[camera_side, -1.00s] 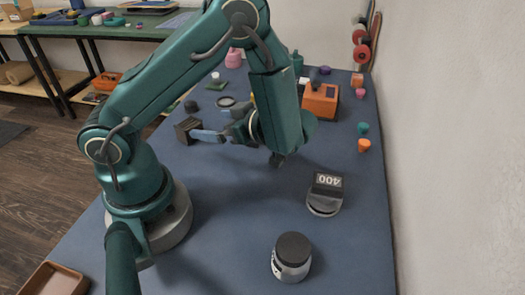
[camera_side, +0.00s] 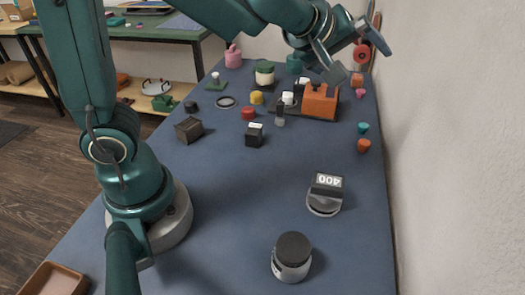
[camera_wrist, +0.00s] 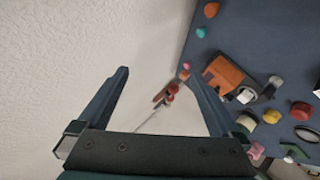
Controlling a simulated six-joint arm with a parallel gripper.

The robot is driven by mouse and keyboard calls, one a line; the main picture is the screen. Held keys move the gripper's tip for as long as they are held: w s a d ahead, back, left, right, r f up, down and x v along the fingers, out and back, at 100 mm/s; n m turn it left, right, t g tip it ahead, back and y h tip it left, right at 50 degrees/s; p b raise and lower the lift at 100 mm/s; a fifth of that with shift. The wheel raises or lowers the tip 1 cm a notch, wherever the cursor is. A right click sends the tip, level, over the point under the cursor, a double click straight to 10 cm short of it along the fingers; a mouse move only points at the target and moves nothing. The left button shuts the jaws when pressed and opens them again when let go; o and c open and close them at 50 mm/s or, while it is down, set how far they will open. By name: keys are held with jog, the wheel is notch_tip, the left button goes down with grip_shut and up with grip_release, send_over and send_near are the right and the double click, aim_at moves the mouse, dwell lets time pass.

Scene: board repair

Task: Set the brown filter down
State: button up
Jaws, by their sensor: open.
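A dark brown block (camera_side: 189,130), which looks like the brown filter, sits on the blue table at the left, behind my base. My gripper (camera_side: 352,52) is raised at the far right of the table, well away from the block, with its fingers spread and nothing between them. In the wrist view my gripper (camera_wrist: 156,72) is also open and empty, facing the pale wall. I cannot make out the brown block in the wrist view.
An orange block (camera_side: 320,101) stands below my gripper, with several small coloured pieces around it. A black box (camera_side: 254,137), a scale (camera_side: 326,195) and a dark-lidded jar (camera_side: 291,258) stand nearer. A brown tray (camera_side: 42,287) is at lower left. The wall is close on the right.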

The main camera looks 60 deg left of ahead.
jog(key=s+d+r+m+g+h, duration=0.15)
jog(key=s+d+m+h, duration=0.3)
jog(key=s+m, duration=0.5)
jog(key=s+a+f+m+g+y, duration=0.1)
jog(key=s+a+f+g+y, duration=0.1)
jog(key=s, duration=0.4)
jog(key=s+a+f+m+g+y, duration=0.1)
jog(key=s+a+f+g, duration=0.1)
jog(key=s+a+f, duration=0.2)
jog(key=s+f, duration=0.1)
jog(key=s, duration=0.2)
jog(key=shift+y, duration=0.35)
